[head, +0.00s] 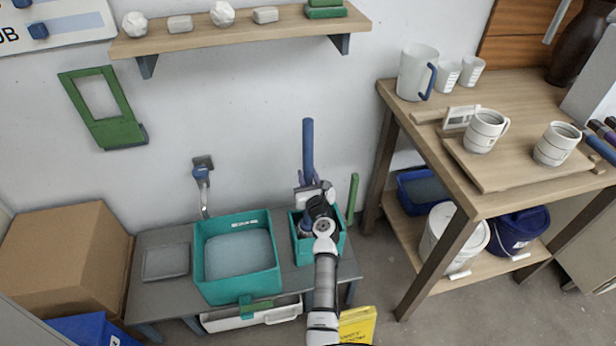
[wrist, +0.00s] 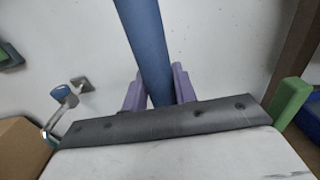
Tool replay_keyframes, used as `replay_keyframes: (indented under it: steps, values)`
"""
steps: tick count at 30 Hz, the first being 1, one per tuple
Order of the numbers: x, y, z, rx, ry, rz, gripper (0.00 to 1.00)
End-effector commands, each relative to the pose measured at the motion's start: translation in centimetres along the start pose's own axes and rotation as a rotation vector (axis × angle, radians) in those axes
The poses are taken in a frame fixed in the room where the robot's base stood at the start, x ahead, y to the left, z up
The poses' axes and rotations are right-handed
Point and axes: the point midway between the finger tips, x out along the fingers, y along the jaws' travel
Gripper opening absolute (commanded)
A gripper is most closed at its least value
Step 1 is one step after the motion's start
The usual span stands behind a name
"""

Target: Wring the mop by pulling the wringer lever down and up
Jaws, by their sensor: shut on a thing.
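The blue mop handle (head: 308,145) stands upright at the teal wringer bucket (head: 299,252). My gripper (head: 308,183) is shut on this handle. In the wrist view the purple fingers of my gripper (wrist: 160,88) lie on either side of the blue mop handle (wrist: 148,40). A green upright bar, which looks like the wringer lever (head: 353,198), stands at the bucket's right side, apart from my gripper. A green piece, likely the same lever (wrist: 291,101), shows at the right of the wrist view. The mop head is hidden by my arm and the bucket.
A teal basin (head: 207,262) stands left of the bucket on a grey bench (head: 150,240), under a wall tap (head: 203,175). A yellow sign (head: 357,326) is on the floor in front. A wooden table (head: 395,98) with mugs stands to the right.

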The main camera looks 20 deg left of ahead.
Motion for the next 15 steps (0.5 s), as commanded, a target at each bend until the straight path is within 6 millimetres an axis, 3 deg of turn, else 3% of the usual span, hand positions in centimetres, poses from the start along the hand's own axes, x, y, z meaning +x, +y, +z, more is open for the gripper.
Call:
replay_keyframes:
  steps: [15]
  values:
    - [0.1, -1.4, 0.2, -0.001, -0.003, -0.001, 0.1]
